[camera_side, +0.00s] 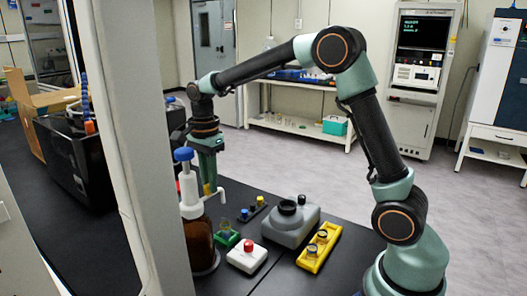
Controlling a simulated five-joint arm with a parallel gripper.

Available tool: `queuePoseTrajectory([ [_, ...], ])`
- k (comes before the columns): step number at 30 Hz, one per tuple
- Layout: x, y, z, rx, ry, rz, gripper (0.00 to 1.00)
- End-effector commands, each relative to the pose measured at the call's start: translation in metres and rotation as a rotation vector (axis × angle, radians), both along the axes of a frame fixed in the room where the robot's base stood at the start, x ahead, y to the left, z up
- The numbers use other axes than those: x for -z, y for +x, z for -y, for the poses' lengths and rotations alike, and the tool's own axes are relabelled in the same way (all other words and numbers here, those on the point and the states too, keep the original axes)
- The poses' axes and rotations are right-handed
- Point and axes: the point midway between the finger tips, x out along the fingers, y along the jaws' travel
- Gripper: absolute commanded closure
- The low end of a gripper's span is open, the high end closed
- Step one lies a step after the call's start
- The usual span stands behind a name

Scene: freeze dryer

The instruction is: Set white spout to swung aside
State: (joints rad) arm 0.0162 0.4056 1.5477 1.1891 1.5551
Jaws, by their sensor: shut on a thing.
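An amber bottle (200,244) stands upright on the black bench, with a white dispenser head (189,192) and a blue cap (183,154) on top. The white spout (222,195) reaches out to the right from the head, and its tip bends down. My gripper (211,187) points down just right of the dispenser head, with its fingers at the spout. It is shut on the spout; the fingers and the head partly hide the contact.
A white block with a red knob (248,256), a green block (227,239), a grey device (291,222) and a yellow rack (319,249) stand right of the bottle. A dark rack (252,211) lies behind. A pale upright post (140,130) rises at left, close to the bottle.

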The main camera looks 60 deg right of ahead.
Motion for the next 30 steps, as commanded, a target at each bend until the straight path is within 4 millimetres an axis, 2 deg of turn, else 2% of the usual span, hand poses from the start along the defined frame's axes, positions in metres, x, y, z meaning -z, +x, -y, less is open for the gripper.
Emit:
queuePoseTrajectory([
  [14, -0.002, -0.003, 0.000, 0.049, 0.000, 0.004, 1.00],
  [20, -0.002, -0.010, -0.001, 0.168, 0.000, 0.004, 1.00],
  [30, -0.002, -0.028, -0.007, 0.477, 0.001, 0.005, 1.00],
])
